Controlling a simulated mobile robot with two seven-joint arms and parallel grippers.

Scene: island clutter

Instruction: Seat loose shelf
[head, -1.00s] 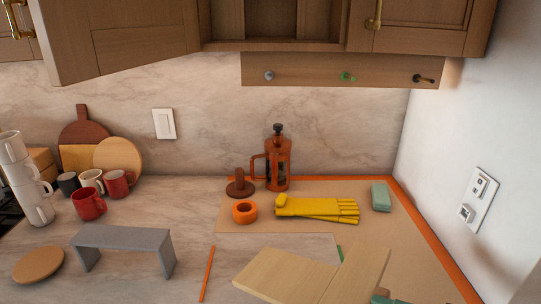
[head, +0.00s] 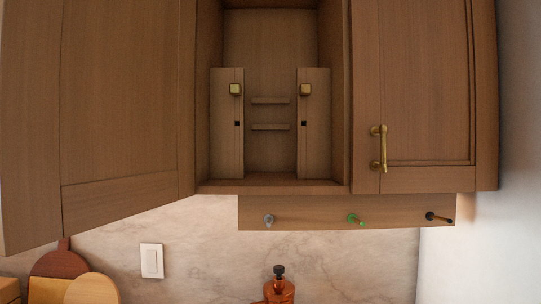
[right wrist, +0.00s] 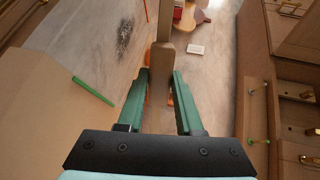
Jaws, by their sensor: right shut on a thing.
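The loose shelf (right wrist: 162,55), a pale wooden board, shows nearly edge-on between the green fingers of my right gripper (right wrist: 161,78) in the right wrist view. That gripper is shut on the board, which extends away from the fingers. The open cabinet (head: 272,182) is in the upper middle of the head view. Inside it are a left upright panel (head: 225,140) and a right upright panel (head: 315,145), each with a brass block and a small dark hole. Two short ledges (head: 270,100) show between them. The head view shows neither the board nor my grippers.
An open cabinet door (head: 120,100) hangs at the left and a shut door (head: 425,90) at the right. A peg rail (head: 315,213) runs below.

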